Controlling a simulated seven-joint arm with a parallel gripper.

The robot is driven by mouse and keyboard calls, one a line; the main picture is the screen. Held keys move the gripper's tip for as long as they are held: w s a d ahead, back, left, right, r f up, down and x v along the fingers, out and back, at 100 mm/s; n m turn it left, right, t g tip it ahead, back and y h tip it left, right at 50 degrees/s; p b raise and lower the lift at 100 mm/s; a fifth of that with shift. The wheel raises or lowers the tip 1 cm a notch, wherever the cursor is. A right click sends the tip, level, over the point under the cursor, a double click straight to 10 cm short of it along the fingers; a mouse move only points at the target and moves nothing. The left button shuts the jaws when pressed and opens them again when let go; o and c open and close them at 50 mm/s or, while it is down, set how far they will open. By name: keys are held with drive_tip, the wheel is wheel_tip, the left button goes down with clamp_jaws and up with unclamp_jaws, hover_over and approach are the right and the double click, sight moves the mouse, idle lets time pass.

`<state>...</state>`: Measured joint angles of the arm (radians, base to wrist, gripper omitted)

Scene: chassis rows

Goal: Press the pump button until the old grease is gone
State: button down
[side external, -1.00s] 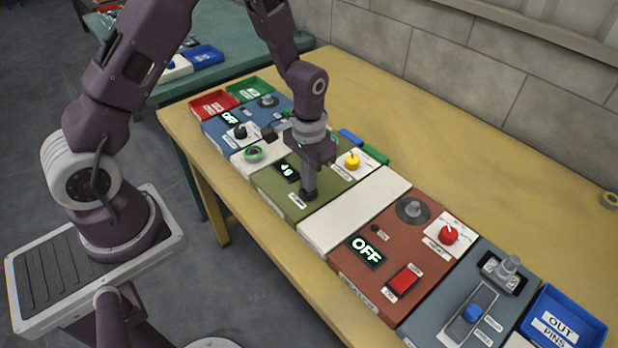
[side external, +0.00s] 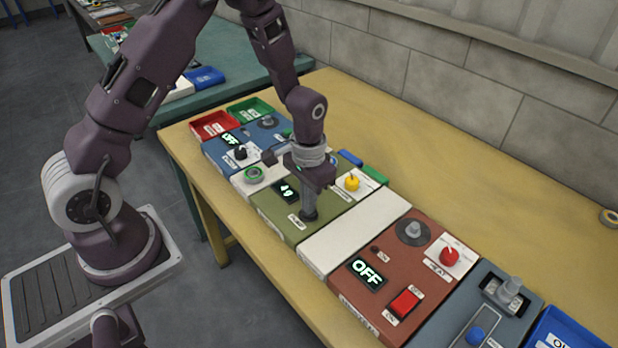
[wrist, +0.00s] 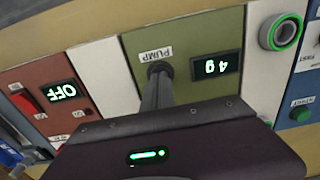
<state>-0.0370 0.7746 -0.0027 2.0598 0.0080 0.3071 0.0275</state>
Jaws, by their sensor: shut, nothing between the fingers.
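The green chassis (side external: 262,207) carries a lit display (side external: 287,190), which reads 4 g in the wrist view (wrist: 216,66). A PUMP label (wrist: 155,54) sits beside the dark round pump button (wrist: 158,68). My gripper (side external: 309,216) is shut and empty, pointing down at the pump button. In the wrist view its fingertips (wrist: 160,74) meet the button and hide most of it. I cannot tell how far the button is pressed.
A blank cream panel (side external: 350,237) lies right of the green chassis, then a red-brown chassis (side external: 335,282) with an OFF display. A yellow knob (side external: 352,183) stands behind my gripper.

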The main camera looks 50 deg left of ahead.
wheel_tip(320, 180, up, 12)
drive_tip(key=shift+r, duration=0.25)
drive_tip(key=shift+w, duration=0.1)
idle(0.4)
wheel_tip(320, 180, up, 5)
drive_tip(key=t, duration=0.1)
hover_over(303, 220)
drive_tip(key=s+r+t, duration=0.2)
drive_tip(key=s+r, duration=0.6)
drive_tip(key=s+r+t, duration=0.2)
drive_tip(key=s, duration=0.9)
drive_tip(key=shift+d+r+t, duration=0.15)
drive_tip(key=shift+d+t, duration=0.15)
drive_tip(key=shift+d, duration=0.15)
drive_tip(key=c, duration=2.1)
unclamp_jaws()
